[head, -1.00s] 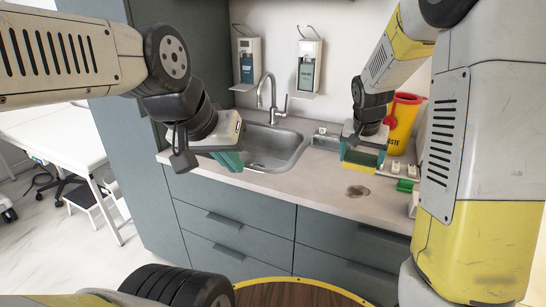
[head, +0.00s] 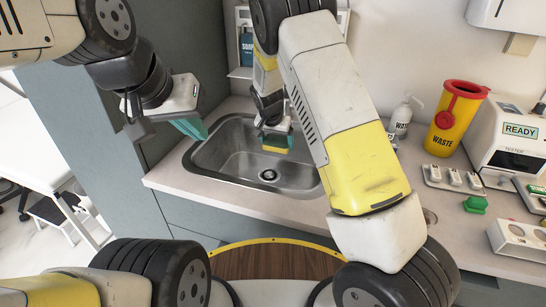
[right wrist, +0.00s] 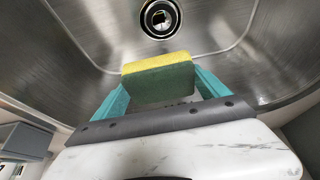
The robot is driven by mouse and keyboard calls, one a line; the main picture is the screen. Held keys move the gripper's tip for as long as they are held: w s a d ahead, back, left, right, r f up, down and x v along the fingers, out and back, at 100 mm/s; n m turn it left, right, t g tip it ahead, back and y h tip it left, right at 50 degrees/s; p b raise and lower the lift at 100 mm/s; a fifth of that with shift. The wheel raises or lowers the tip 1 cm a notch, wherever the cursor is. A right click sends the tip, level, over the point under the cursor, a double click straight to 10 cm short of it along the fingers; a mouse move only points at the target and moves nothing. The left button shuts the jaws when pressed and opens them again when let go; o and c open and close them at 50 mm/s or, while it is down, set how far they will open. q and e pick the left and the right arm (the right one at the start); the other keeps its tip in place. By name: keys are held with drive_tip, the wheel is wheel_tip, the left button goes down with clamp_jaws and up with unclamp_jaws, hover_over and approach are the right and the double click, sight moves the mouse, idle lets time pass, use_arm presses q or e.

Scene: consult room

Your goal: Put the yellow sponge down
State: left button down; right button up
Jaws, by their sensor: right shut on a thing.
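The yellow sponge (head: 274,149), with a green scouring side, is in my right gripper (head: 276,138) over the steel sink (head: 222,158) in the head view. In the right wrist view the sponge (right wrist: 157,66) sits between the two teal fingers of my right gripper (right wrist: 162,92). The sink basin and its round drain (right wrist: 160,18) lie beyond it. I see no contact between sponge and sink. My left gripper (head: 190,128) hangs by the sink's left rim, with teal fingers pointing down. The gap between its fingers cannot be made out.
The grey counter (head: 385,225) carries a yellow waste bin (head: 453,118), a white bottle (head: 401,117), a tester (head: 510,140) and a green block (head: 475,204) at the right. My right arm hides the middle of the counter. The sink basin looks empty.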

hover_over(274, 170)
drive_tip(key=s, duration=0.1)
wheel_tip(274, 170, down, 7)
drive_tip(key=shift+s+a+f, duration=0.1)
drive_tip(key=shift+a+f, duration=0.05)
drive_tip(key=shift+f, duration=2.15)
drive_tip(key=shift+f, duration=0.1)
drive_tip(key=o, duration=1.3)
